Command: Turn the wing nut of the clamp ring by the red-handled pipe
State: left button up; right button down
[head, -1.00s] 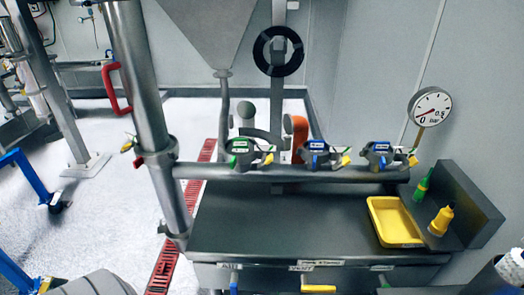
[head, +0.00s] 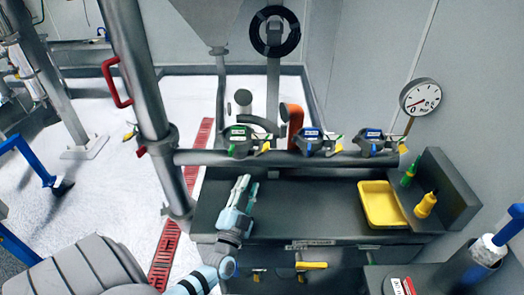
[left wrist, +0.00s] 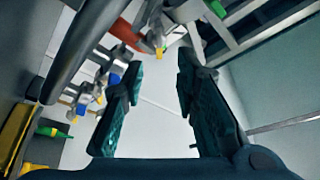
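A thick grey pipe (head: 136,75) with a red handle (head: 114,84) leans up at the left in the head view. A clamp ring (head: 160,141) sits around it where the horizontal pipe (head: 290,157) joins. A small yellow piece (head: 129,136) and a small red piece (head: 140,151) stick out on the ring's left; I cannot tell which is the wing nut. My left gripper (head: 247,184) is over the dark bench, right of and below the ring, apart from it. In the left wrist view its fingers (left wrist: 157,75) are spread and empty. My right gripper is not in view.
Several valves, such as a green-marked one (head: 240,141), sit along the horizontal pipe with yellow tips. A yellow tray (head: 381,205), a yellow bottle (head: 425,205) and a gauge (head: 420,97) are at the right.

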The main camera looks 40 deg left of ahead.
aim_at(262, 149)
pick_arm(q)
jog(key=b+x, duration=0.2)
jog(key=x, duration=1)
jog(key=shift+w+f, duration=0.15)
jog(key=shift+w, duration=0.05)
jog(key=shift+w+a+r, duration=0.2)
jog(key=shift+w+r, duration=0.15)
jog(key=shift+w, duration=0.2)
grip_shut()
